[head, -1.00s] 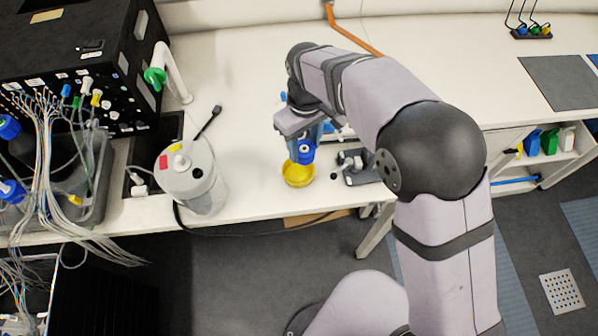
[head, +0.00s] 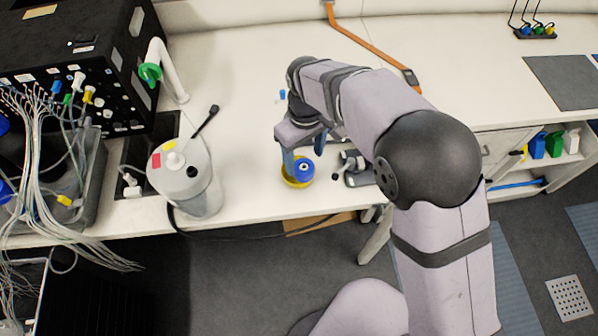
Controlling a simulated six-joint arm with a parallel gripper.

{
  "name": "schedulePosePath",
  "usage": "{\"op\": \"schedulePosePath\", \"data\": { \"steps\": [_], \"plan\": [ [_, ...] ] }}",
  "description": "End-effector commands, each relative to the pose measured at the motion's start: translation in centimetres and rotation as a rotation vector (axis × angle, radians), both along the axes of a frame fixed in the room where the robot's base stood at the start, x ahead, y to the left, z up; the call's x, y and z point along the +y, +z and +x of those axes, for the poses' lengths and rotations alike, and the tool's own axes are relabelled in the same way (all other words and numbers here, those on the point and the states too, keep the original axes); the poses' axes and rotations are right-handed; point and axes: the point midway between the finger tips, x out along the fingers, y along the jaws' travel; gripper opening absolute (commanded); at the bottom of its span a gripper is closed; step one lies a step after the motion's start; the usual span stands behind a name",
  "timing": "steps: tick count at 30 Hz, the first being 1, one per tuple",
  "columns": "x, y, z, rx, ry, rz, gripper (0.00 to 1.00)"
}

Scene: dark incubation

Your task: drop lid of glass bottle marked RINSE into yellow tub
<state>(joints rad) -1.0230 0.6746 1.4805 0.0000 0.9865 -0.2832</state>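A blue lid (head: 304,168) with a dark hole in its middle lies inside the yellow tub (head: 289,183), which stands near the front edge of the white bench. My gripper (head: 305,151) is just above and behind the tub. Its two blue fingers stand apart, one over the tub's left side and one to the right, with the lid between and below them. The fingers look clear of the lid, but contact at the left finger is hard to judge. No bottle marked RINSE can be made out; my arm hides part of the bench.
A grey-white container (head: 187,190) with a cap stands left of the tub. A small dark-and-grey device (head: 356,170) sits close to its right. A black box (head: 80,60) with many cables is at far left. The bench behind is largely clear.

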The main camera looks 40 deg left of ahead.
Motion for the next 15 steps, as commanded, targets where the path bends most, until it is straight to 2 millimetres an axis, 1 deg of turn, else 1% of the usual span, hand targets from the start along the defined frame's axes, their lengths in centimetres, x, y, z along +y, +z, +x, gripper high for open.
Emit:
{"op": "schedulePosePath", "data": {
  "steps": [10, 15],
  "plan": [
    [0.0, 0.1, 0.0, 0.000, 0.000, 0.001, 0.63],
    [0.1, 1.2, 0.1, -0.002, 0.000, 0.003, 0.63]
  ]
}}
